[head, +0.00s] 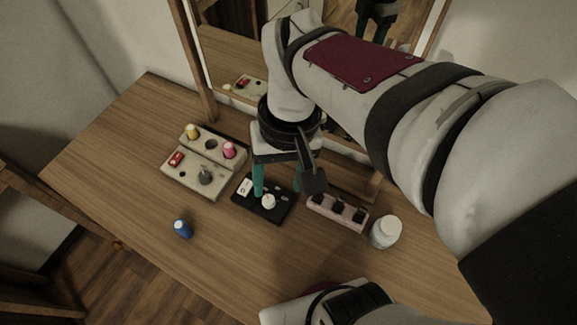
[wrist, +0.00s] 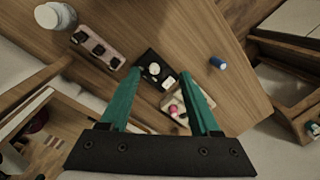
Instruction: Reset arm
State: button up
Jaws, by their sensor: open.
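My gripper (head: 281,188) is open and empty, pointing down over the table near the black tray. Its two teal fingers also show apart in the wrist view (wrist: 162,73), with nothing between them. The black tray (head: 247,208) carries a white round-topped piece (head: 268,201) and a small white block (head: 246,187). In the head view my fingers overlap the tray's rear part; I cannot tell their exact height above it. In the wrist view the black tray (wrist: 147,57) lies just beyond the fingertips.
A beige rack (head: 199,188) holds yellow and pink vessels and red and grey pieces, left of the tray. A pink rack (head: 336,217) with black pieces and a white jar (head: 385,233) stand right. A mirror (head: 232,60) stands behind. The left tabletop is clear.

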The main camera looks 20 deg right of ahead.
jog(key=s+f+m, duration=0.2)
jog(key=s+m, duration=0.2)
jog(key=s, duration=0.5)
jog(key=shift+d+f+m, duration=0.25)
jog(key=shift+f+m, duration=0.05)
jog(key=shift+w, duration=0.1)
dwell(0.6)
